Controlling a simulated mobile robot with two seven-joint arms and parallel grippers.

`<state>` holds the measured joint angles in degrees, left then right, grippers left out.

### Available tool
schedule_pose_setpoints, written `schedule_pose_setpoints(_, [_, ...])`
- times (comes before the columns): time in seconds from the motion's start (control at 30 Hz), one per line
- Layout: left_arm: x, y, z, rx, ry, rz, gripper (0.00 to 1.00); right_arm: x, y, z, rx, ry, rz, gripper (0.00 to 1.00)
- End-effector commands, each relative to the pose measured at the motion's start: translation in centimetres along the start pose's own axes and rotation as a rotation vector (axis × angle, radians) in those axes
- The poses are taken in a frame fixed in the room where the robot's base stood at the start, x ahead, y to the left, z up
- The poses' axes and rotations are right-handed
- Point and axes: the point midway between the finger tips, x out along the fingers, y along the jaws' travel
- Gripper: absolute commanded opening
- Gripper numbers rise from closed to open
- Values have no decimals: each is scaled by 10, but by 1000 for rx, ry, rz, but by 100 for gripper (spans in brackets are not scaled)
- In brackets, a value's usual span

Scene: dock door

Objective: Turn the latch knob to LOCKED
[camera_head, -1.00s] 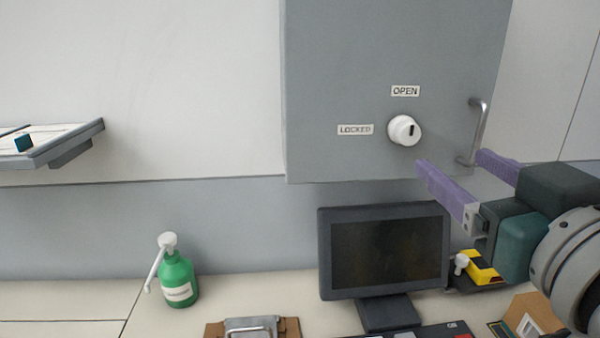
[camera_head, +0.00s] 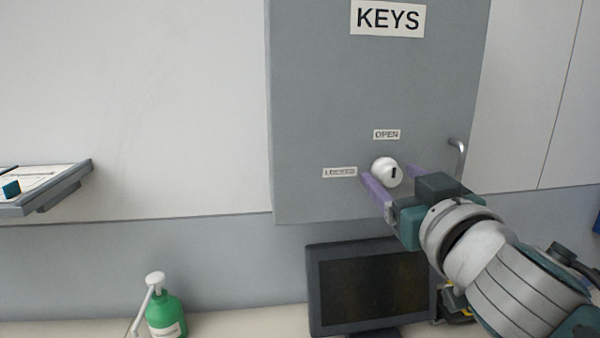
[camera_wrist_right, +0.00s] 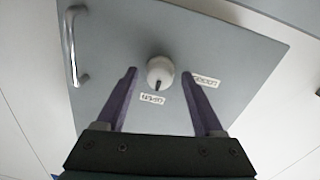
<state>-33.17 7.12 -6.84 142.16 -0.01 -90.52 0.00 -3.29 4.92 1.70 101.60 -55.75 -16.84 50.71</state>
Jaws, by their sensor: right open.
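The white round latch knob (camera_head: 386,171) is on the front of the grey KEYS cabinet (camera_head: 310,100). The OPEN label (camera_head: 386,134) is above it and the LOCKED label (camera_head: 340,172) is to its left. The knob's dark mark is upright; in the right wrist view the knob (camera_wrist_right: 160,69) has its mark towards the OPEN label (camera_wrist_right: 152,99). My right gripper (camera_head: 389,173) is open, its purple fingers on either side of the knob in the picture. Whether they touch it or how far they reach over it, I cannot tell. My left gripper is out of view.
The cabinet's metal handle (camera_head: 457,158) is right of the knob. Below are a dark monitor (camera_head: 370,285) and a green pump bottle (camera_head: 166,312) on the counter. A wall shelf (camera_head: 45,190) is at the far left. The wall between shelf and cabinet is clear.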

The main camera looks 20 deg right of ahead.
Motion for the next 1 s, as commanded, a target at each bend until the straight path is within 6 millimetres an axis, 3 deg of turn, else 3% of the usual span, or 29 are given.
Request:
schedule_pose_setpoints(0.1, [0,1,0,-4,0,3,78,0,0,0,0,0,0,69])
schedule_pose_setpoints(0.7, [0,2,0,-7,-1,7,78,0,0,0,0,-1,0,2])
schedule_pose_setpoints(1.0, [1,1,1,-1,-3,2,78,0,0,0,-5,-1,1,0])
